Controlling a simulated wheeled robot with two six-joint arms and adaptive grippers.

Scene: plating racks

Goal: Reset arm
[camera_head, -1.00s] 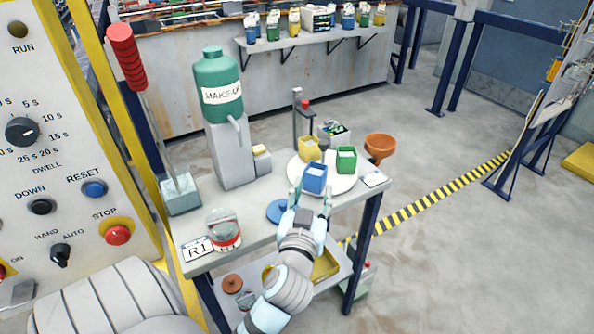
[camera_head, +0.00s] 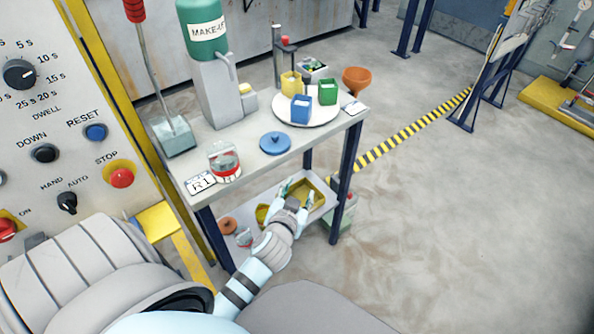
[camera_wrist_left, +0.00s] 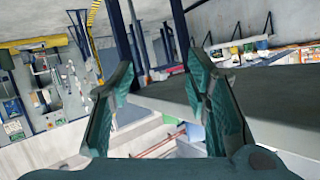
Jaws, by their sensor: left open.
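My left gripper (camera_head: 297,192) is open and empty in the head view. It hangs in front of the table's near side, below the tabletop and over the lower shelf in the picture. The left wrist view shows its two teal fingers (camera_wrist_left: 160,100) spread apart with nothing between them. A blue container (camera_head: 301,109), a green container (camera_head: 327,92) and a yellow container (camera_head: 291,83) stand on a white round plate (camera_head: 328,117) on the table. My right gripper does not show.
The table (camera_head: 236,172) also carries a blue lid (camera_head: 274,143), a red-and-clear jar (camera_head: 223,160), a green MAKE-UP bottle (camera_head: 203,30) and an orange funnel (camera_head: 356,79). A control panel (camera_head: 60,120) stands at left. The floor (camera_head: 450,220) at right is clear.

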